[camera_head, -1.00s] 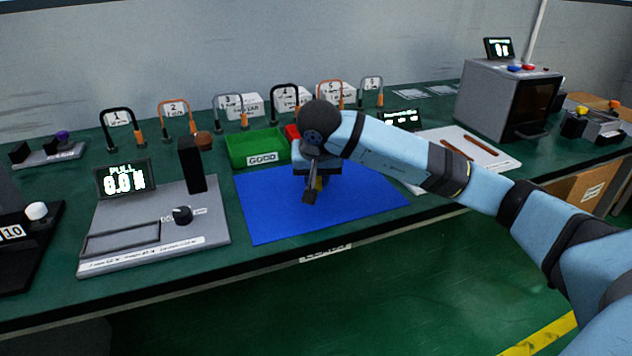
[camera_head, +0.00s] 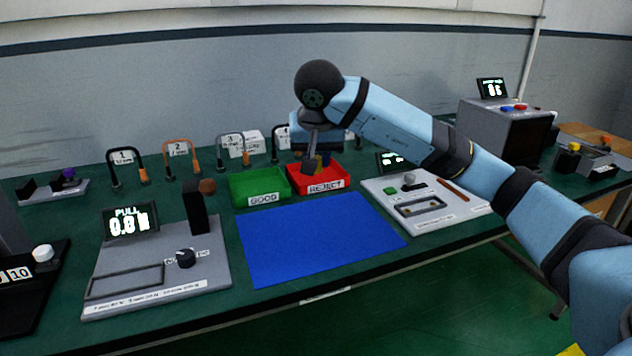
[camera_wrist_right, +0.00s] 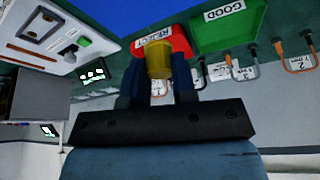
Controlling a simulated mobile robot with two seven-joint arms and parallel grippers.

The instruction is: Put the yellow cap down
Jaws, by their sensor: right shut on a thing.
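The yellow cap (camera_wrist_right: 158,66) sits between the two dark fingers of my right gripper (camera_wrist_right: 158,80) in the right wrist view. The gripper is shut on it. In the head view my right gripper (camera_head: 317,158) points down over the red REJECT bin (camera_head: 322,185), and the cap is mostly hidden there by the fingers and wrist. The bin also shows in the wrist view (camera_wrist_right: 165,38), partly behind the cap. I cannot tell the exact height of the cap above the bin floor. My left gripper is not in view.
A green GOOD bin (camera_head: 259,191) stands directly left of the red bin. An empty blue mat (camera_head: 318,238) lies in front of both. A grey pull tester (camera_head: 160,260) is at left, a white-topped device (camera_head: 425,200) at right. Numbered cable hooks stand behind.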

